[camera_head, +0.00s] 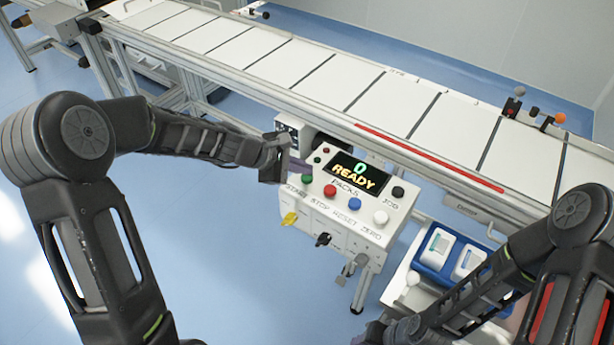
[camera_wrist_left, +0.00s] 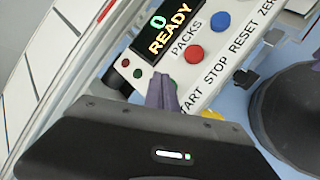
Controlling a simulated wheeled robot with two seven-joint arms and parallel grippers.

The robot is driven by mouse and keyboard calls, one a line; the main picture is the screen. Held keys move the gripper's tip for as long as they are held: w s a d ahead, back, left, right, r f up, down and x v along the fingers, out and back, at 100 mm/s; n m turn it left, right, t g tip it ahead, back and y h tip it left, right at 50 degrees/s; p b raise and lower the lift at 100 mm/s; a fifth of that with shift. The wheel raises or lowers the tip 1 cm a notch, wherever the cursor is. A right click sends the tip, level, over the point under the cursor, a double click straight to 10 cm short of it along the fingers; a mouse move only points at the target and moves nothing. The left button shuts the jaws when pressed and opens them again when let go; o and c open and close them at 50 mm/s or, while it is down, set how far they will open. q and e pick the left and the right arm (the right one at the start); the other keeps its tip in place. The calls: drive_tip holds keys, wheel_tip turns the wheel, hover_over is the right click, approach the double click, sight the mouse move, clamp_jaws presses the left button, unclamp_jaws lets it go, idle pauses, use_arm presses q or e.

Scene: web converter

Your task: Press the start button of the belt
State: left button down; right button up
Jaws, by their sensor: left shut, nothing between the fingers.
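The control box (camera_head: 345,222) stands beside the belt (camera_head: 330,82), with a display reading "0 READY". The green start button (camera_head: 306,179) is at the left end of its button row, above the label START. My left gripper (camera_head: 303,166) is shut and empty, its purple fingers right at the green button. In the left wrist view the fingertips (camera_wrist_left: 165,82) partly cover the green button (camera_wrist_left: 173,86); I cannot tell whether they touch it. The right arm comes in at the lower right; its gripper (camera_head: 375,335) is at the bottom edge, its jaws unclear.
Beside the green button are the red stop button (camera_head: 330,190), blue reset button (camera_head: 354,203) and white zero button (camera_head: 380,217). A black jog button (camera_head: 398,193) is above them. A yellow knob (camera_head: 289,219) is on the box's front. A blue tray (camera_head: 437,256) stands right of the box.

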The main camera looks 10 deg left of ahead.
sight(303, 178)
use_arm(q)
drive_tip(key=shift+f+b, duration=0.65)
idle(0.7)
drive_tip(key=shift+r, duration=0.15)
drive_tip(key=shift+r+p, duration=0.95)
wheel_tip(303, 178, up, 5)
drive_tip(key=p, duration=0.4)
idle(0.9)
